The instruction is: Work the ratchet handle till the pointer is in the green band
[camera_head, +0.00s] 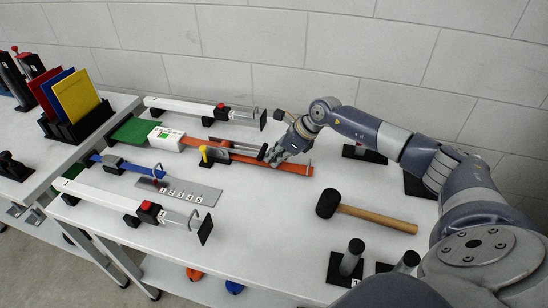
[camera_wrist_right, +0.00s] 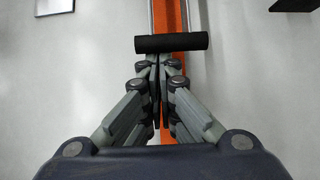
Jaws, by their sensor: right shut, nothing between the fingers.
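My right gripper (camera_head: 272,157) is shut and empty, over the orange strap (camera_head: 292,167) on the table. In the right wrist view, its closed fingertips (camera_wrist_right: 158,66) are right at a black cylindrical handle grip (camera_wrist_right: 171,43), which lies across the orange strap (camera_wrist_right: 171,15). The grip is not between the fingers; I cannot tell if they touch it. My left gripper is not in view.
A mallet (camera_head: 375,218) lies at the right. Clamps with white bars (camera_head: 190,107) lie behind and in front (camera_head: 105,197). A numbered grey plate (camera_head: 178,193) lies in front. Black posts (camera_head: 351,257) stand near the front edge. Bare table lies between strap and mallet.

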